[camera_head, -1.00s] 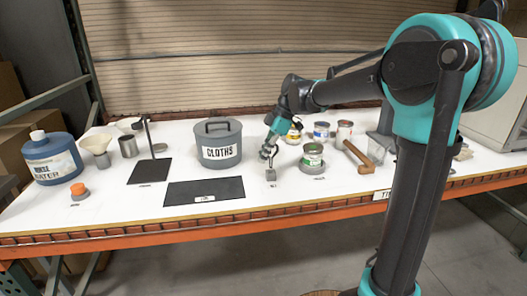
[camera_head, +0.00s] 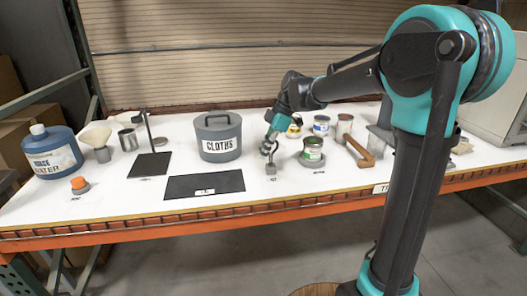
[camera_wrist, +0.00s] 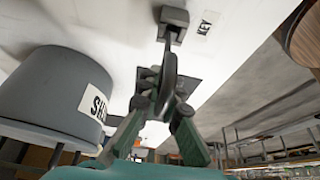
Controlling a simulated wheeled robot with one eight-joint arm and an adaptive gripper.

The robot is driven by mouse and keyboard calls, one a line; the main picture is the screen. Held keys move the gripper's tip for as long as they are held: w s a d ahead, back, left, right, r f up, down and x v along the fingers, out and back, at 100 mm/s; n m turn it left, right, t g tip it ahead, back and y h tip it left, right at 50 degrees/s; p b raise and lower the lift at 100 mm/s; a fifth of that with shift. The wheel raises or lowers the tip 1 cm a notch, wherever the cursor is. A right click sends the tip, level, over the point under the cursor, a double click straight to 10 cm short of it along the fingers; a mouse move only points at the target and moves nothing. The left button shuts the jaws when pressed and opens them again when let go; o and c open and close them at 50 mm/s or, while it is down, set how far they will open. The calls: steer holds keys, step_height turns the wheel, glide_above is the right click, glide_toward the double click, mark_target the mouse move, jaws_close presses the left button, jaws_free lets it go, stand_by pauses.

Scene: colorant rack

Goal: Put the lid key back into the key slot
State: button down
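The lid key (camera_wrist: 168,62) is dark, with a rounded loop-like handle. In the wrist view its shaft runs to the small grey key slot block (camera_wrist: 174,17), beside a "KEY" label. My gripper (camera_wrist: 162,92) has its fingers close in on both sides of the handle and appears shut on it. In the head view my gripper (camera_head: 267,149) is just above the slot block (camera_head: 271,169) on the white table. The key's lower end looks to be at or in the block; how deep it sits cannot be told.
A grey "CLOTHS" pot (camera_head: 219,138) stands left of my gripper, with a black mat (camera_head: 204,186) in front. A blue bottle (camera_head: 50,155) stands far left.

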steer(key=shift+f, duration=1.5)
steer(key=c, duration=1.6)
jaws_free()
steer(key=shift+c, duration=0.2)
